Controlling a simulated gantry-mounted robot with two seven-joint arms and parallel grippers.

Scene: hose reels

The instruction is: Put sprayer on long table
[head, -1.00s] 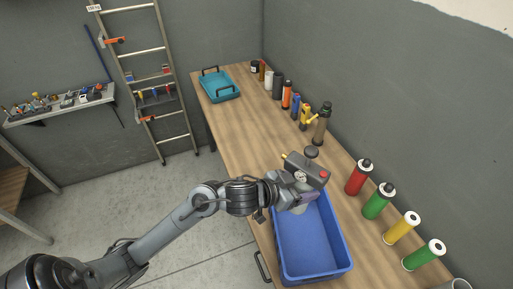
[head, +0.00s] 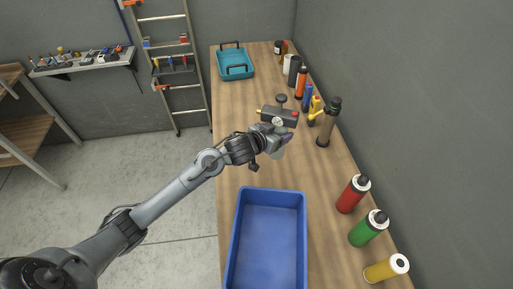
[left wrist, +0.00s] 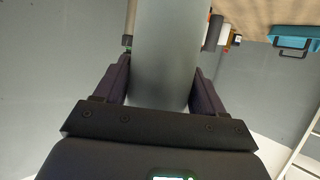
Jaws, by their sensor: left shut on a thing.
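The sprayer (head: 278,115) has a dark grey head with a round gauge, a black knob on top, a yellow tip and a red end. Its pale grey cylindrical body (left wrist: 168,55) fills the gap between the fingers in the left wrist view. My left gripper (head: 284,138) is shut on that body; the fingers partly hide it in the head view. The sprayer is over the middle of the long wooden table (head: 240,165), beyond the blue bin. I cannot tell whether its base touches the table. My right gripper is not in view.
The empty blue bin (head: 237,232) sits at the near end. Red (head: 353,194), green (head: 368,228) and yellow (head: 385,268) bottles line the right edge. A brown canister (head: 327,125) and several other bottles stand farther back. A teal tray (head: 235,64) is at the far end.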

